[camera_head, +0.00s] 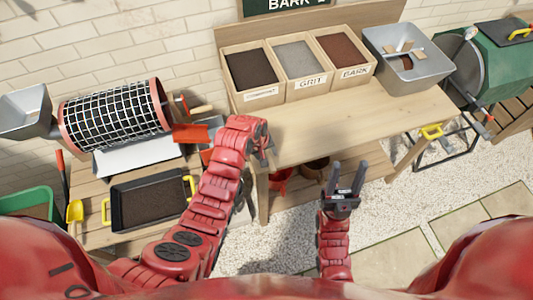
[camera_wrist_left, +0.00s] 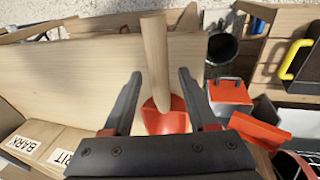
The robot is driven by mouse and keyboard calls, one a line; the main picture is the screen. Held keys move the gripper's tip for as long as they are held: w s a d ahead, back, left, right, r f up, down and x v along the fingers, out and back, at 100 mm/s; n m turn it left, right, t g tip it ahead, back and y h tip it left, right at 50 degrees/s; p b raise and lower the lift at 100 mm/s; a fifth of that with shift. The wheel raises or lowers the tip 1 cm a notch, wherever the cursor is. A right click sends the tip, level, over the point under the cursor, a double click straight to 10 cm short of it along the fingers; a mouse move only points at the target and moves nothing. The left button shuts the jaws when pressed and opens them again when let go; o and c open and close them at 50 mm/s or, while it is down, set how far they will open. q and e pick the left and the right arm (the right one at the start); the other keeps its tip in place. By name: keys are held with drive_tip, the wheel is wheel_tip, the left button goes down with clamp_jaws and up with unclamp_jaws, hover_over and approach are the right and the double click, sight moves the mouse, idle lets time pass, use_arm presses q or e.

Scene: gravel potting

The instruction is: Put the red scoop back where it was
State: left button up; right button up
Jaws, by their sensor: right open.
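The red scoop (camera_wrist_left: 165,118) shows in the left wrist view, its pale wooden handle (camera_wrist_left: 155,55) pointing to the top of the picture. My left gripper (camera_wrist_left: 160,78) is open, with the handle between its spread fingers and a gap on each side. In the head view my left gripper (camera_head: 267,150) is at the left front edge of the bench (camera_head: 330,117), and my arm hides the scoop there. I cannot tell what the scoop rests on. My right gripper (camera_head: 347,175) is open and empty in front of the bench.
Compost (camera_head: 252,70), grit (camera_head: 297,67) and bark (camera_head: 343,57) bins stand at the back of the bench, beside a grey tub (camera_head: 408,60). A mesh drum (camera_head: 115,115) and a black soil tray (camera_head: 148,203) are at the left. The bench front is largely clear.

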use_arm(q)
drive_tip(key=shift+r, duration=0.15)
drive_tip(key=shift+a+r+b, duration=0.1)
drive_tip(key=shift+r+b, duration=0.25)
drive_tip(key=shift+r, duration=0.05)
drive_tip(key=p+v, duration=0.3)
drive_tip(key=v, duration=0.8)
